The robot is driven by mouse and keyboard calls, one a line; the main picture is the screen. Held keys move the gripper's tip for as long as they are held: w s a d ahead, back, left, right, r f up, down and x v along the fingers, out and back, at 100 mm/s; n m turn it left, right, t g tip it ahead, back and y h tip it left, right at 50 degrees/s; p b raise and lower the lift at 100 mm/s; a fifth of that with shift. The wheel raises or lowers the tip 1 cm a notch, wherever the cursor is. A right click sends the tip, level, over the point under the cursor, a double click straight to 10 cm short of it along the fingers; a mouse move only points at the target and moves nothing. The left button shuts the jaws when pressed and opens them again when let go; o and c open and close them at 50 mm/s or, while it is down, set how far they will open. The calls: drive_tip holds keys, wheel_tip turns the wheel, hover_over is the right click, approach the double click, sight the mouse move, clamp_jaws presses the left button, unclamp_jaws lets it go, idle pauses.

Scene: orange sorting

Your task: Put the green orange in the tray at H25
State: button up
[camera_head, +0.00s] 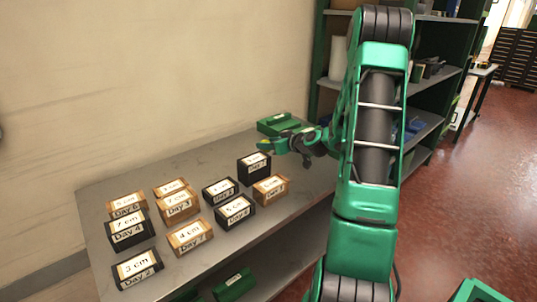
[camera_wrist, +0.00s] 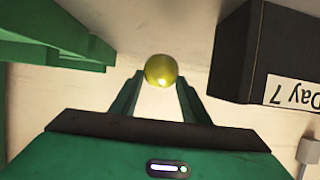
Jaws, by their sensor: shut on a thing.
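A small round yellow-green orange (camera_wrist: 161,70) sits between the two fingertips of my gripper (camera_wrist: 161,82) in the wrist view. My gripper is shut on it. In the head view my gripper (camera_head: 272,146) is over the far end of the grey table, just above and beside a black labelled box (camera_head: 254,168). The orange is too small to make out clearly there. I see no label reading H25, so I cannot tell which thing is the tray.
Several wooden and black boxes with cm and Day labels, such as one wooden box (camera_head: 190,237), stand on the grey table (camera_head: 210,160). A green object (camera_head: 278,124) lies at the table's back edge. A black box marked Day 7 (camera_wrist: 285,50) is right of the gripper in the wrist view.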

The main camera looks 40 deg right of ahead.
drive_tip(key=shift+s+d+f, duration=0.1)
drive_tip(key=shift+f, duration=2)
drive_tip(key=o, duration=1.1)
drive_tip(key=shift+s, duration=0.1)
